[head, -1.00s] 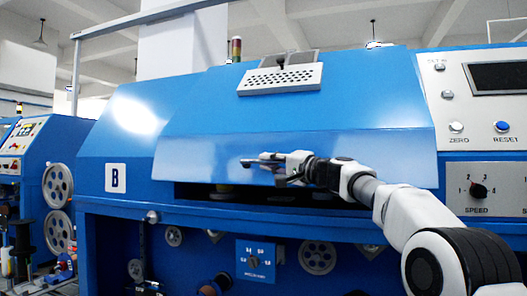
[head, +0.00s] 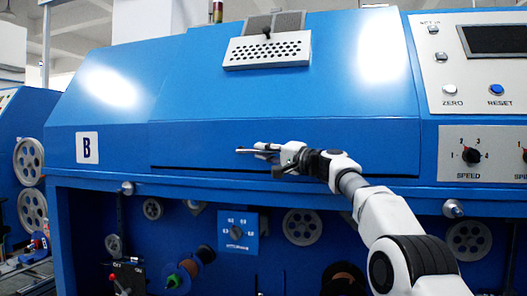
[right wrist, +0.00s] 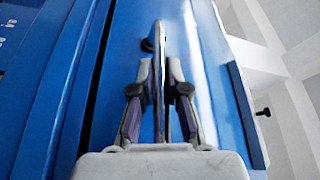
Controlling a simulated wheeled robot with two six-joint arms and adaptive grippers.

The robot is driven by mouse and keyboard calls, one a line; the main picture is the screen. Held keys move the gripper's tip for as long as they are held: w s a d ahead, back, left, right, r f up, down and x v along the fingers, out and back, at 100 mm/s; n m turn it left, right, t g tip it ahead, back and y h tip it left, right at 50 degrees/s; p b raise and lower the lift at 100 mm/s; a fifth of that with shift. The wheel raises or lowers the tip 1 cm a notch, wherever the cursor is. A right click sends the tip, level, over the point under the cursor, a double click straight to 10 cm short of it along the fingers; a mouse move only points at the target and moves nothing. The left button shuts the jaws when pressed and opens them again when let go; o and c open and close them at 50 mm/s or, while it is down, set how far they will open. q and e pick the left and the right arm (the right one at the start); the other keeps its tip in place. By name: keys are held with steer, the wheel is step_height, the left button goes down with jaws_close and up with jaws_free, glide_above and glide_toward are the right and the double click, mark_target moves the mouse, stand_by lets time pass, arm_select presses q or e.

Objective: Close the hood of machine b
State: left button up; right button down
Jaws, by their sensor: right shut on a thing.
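The blue hood (head: 245,95) of machine B (head: 87,147) is down, its lower edge lying along the front panel with only a thin dark line showing. My right gripper (head: 266,151) is at the hood's lower front, shut on the metal hood handle (head: 245,151). In the right wrist view the handle (right wrist: 159,60) stands as a thin bar between the two fingers of the gripper (right wrist: 160,90). The fingers hide part of the handle. My left gripper is not in view.
A control panel (head: 480,105) with a display, buttons and a speed knob is right of the hood. Below are pulleys (head: 302,227), spools and a small blue dial plate (head: 238,236). Another blue machine (head: 15,140) stands at the left.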

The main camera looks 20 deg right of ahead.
steer(key=c, duration=1.5)
jaws_free()
steer(key=shift+w+d, duration=0.1)
steer(key=shift+d, duration=0.1)
steer(key=o, duration=0.3)
steer(key=shift+w+f, duration=0.25)
steer(key=shift+f, duration=0.05)
steer(key=shift+s+d, duration=0.35)
steer(key=shift+s, duration=0.1)
steer(key=v, duration=1.1)
steer(key=shift+a, duration=0.2)
